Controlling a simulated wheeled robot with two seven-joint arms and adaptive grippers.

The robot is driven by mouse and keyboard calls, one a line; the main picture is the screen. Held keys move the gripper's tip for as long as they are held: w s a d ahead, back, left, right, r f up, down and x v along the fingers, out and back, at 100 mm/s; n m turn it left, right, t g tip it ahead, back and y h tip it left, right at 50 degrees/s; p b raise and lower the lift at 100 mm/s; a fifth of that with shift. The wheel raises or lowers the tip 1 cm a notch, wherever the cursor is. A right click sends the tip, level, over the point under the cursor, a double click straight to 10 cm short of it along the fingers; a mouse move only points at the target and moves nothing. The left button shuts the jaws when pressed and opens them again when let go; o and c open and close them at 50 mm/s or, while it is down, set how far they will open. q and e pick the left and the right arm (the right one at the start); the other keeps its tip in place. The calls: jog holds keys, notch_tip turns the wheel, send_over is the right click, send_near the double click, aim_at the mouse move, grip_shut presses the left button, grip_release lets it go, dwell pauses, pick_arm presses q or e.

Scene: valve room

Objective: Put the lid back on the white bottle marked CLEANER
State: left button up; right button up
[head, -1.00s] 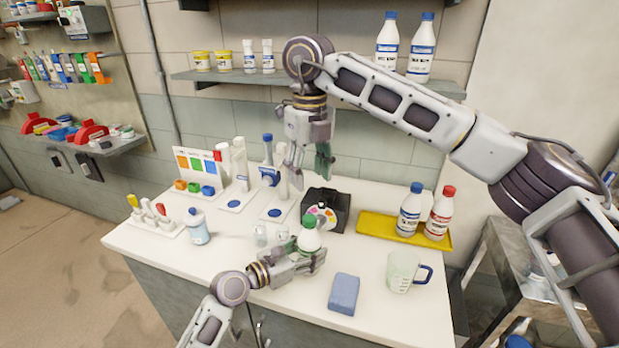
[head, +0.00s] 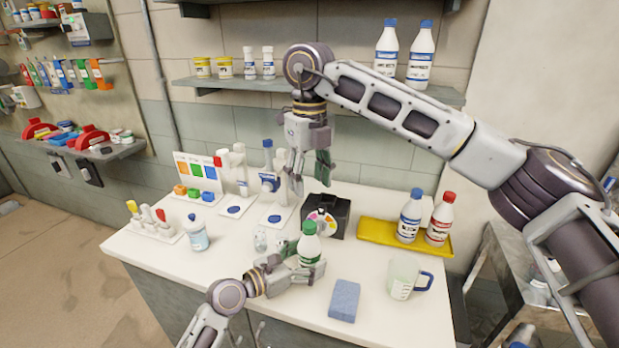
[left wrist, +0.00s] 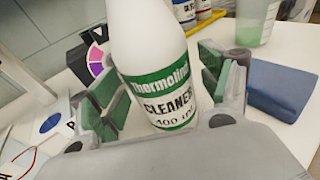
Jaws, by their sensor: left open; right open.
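The white bottle marked CLEANER (head: 309,243) stands upright on the white counter. Its name and green label show in the left wrist view (left wrist: 165,95), where its top is out of frame. In the head view a green lid (head: 309,227) sits on its top; I cannot tell how tightly. My left gripper (head: 304,260) is open low around the bottle, one finger on each side; I cannot tell whether they touch it. My right gripper (head: 309,173) is open and empty, pointing down above and behind the bottle, apart from the lid.
A blue sponge (head: 344,299) and a measuring jug (head: 403,277) stand to the right. A yellow tray (head: 379,232) holds two bottles. A black box (head: 339,213) is behind the bottle, a small clear cup (head: 260,240) to its left.

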pick_arm(q)
jog(key=shift+v, duration=5.65)
jog(key=shift+s, duration=0.1)
